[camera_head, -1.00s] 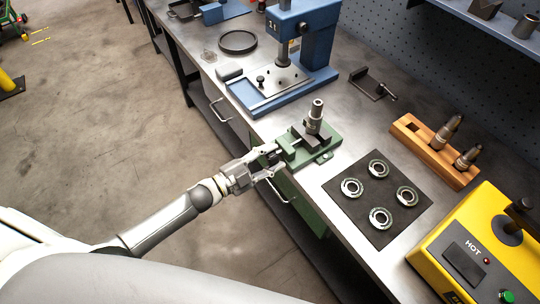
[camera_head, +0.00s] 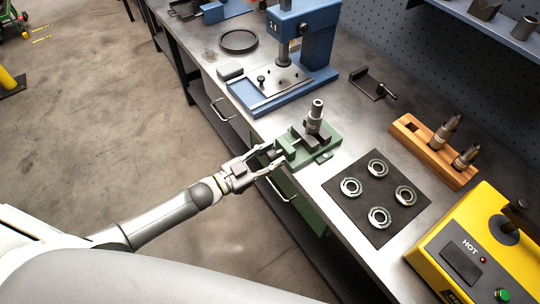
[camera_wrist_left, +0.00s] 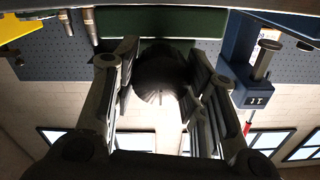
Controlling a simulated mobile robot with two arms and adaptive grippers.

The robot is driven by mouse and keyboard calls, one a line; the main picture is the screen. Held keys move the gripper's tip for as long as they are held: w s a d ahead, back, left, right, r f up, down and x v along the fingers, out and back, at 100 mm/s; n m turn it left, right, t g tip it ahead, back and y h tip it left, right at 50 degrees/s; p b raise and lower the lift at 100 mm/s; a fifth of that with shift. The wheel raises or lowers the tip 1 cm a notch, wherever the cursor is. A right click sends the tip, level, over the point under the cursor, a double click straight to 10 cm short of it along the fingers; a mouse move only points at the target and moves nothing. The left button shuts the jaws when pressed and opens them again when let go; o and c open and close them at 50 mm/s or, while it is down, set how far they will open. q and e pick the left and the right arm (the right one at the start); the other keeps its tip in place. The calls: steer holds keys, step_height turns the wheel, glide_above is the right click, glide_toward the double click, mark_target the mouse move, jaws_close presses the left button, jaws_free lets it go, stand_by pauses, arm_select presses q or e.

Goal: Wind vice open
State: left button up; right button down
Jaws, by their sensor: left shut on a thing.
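The green vice (camera_head: 323,152) stands at the front edge of the bench, with an upright grey metal part (camera_head: 315,116) between its dark jaws. My left gripper (camera_head: 277,158) reaches in from the left at the vice's front end. It is shut on the vice handle, a dark round knob (camera_wrist_left: 160,75) between the fingers in the left wrist view. Green of the vice (camera_wrist_left: 180,22) shows behind the knob there. The fingers hide most of the handle in the head view. My right gripper is not in view.
A blue press (camera_head: 305,45) stands behind the vice. A dark mat (camera_head: 348,208) with several bearing rings lies to the right. A wooden rack (camera_head: 415,142) holds metal parts. A yellow heater (camera_head: 440,250) stands at front right. Drawer handles stick out below the bench edge.

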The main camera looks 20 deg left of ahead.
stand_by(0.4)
arm_select(q)
steer(key=o, duration=1)
steer(key=v, duration=1.2)
